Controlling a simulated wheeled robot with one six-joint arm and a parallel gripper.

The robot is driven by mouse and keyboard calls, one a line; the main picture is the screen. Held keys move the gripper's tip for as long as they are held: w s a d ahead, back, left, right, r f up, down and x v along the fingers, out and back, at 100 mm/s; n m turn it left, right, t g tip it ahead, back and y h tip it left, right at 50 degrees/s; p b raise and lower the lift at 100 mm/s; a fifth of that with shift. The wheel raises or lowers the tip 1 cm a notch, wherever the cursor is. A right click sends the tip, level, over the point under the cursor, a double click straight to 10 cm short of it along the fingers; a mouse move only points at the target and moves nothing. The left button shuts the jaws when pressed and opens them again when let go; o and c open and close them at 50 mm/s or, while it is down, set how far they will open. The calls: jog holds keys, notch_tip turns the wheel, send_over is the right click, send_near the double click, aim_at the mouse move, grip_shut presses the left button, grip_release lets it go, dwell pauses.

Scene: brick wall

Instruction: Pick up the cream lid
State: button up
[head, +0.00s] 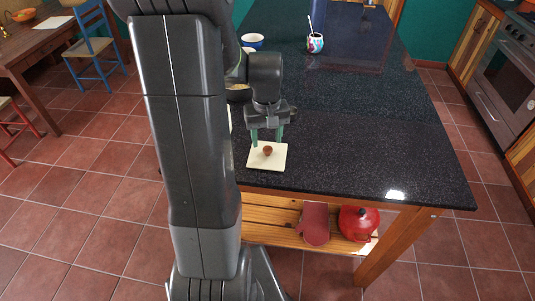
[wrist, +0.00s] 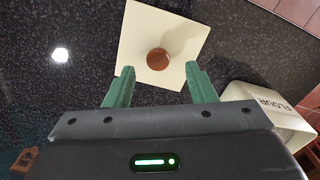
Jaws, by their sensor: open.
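The cream lid (head: 277,164) is a flat square with a round brown knob (head: 267,151) at its middle. It lies on the dark speckled countertop near the front left edge. My gripper (head: 267,139) is open and points down over the lid. In the wrist view the lid (wrist: 138,32) is at the top middle, and the knob (wrist: 158,59) shows between and slightly beyond the green fingertips (wrist: 160,69). The fingers appear on either side of the knob with gaps, and nothing is held. Whether the fingertips touch the lid cannot be told.
A cream container marked FLOUR (wrist: 262,98) lies or stands close to the right finger in the wrist view. A blue-rimmed bowl (head: 252,41) and a patterned cup (head: 315,43) are farther back. The countertop (head: 370,130) right of the lid is clear.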

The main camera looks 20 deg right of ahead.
aim_at(268, 148)
jog(key=shift+d+f, duration=0.15)
jog(key=shift+f, duration=1.6)
jog(key=c, duration=1)
jog(key=shift+c, duration=0.2)
jog(key=shift+r, duration=0.1)
